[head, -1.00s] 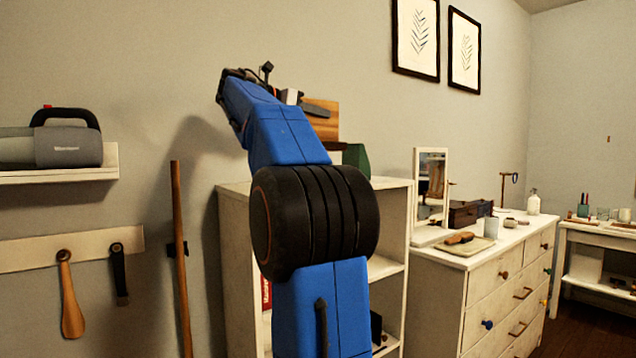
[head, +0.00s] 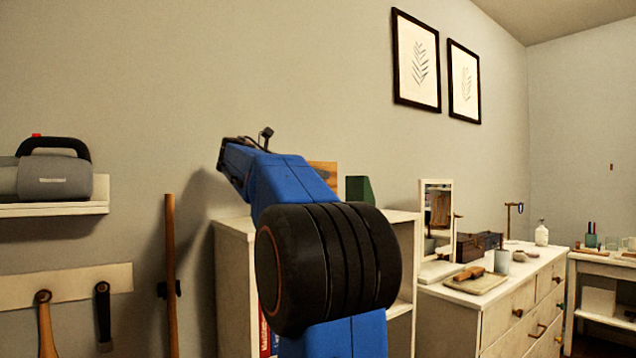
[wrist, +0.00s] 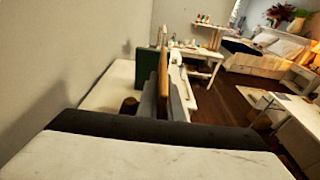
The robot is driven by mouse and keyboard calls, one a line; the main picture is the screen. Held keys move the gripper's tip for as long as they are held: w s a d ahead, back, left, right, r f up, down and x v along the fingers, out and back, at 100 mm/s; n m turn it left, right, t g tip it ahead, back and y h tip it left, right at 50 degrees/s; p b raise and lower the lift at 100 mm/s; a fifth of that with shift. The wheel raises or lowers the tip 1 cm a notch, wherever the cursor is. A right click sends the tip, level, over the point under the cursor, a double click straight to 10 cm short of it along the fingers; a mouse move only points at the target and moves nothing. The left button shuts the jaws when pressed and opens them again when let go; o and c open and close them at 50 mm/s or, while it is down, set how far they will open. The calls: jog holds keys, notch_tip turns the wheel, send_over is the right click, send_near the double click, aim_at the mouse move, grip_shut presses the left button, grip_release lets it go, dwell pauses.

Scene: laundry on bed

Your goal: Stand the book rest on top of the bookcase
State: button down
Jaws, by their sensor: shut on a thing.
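The wooden book rest (head: 325,172) shows in the head view as a brown panel above the bookcase, partly behind my blue arm. In the wrist view its wooden panel (wrist: 163,75) stands upright, edge-on. My gripper (wrist: 164,100) is shut on it, with a grey finger on either side. The white bookcase (head: 234,275) stands behind my arm, and its pale top (wrist: 112,88) seems to show in the wrist view. My arm hides the rest's lower edge in the head view, so I cannot tell whether it touches the top.
A green block (head: 360,190) stands on the bookcase top, close beside the book rest. A mirror (head: 436,225) and a tray (head: 476,284) are on the dresser to the right.

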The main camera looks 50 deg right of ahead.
jog(key=shift+f, duration=0.95)
jog(key=shift+f, duration=0.15)
jog(key=c, duration=1.9)
grip_release()
jog(key=shift+w+a, duration=0.1)
jog(key=shift+a, duration=0.05)
jog(key=v, duration=1.1)
jog(key=shift+a, duration=0.35)
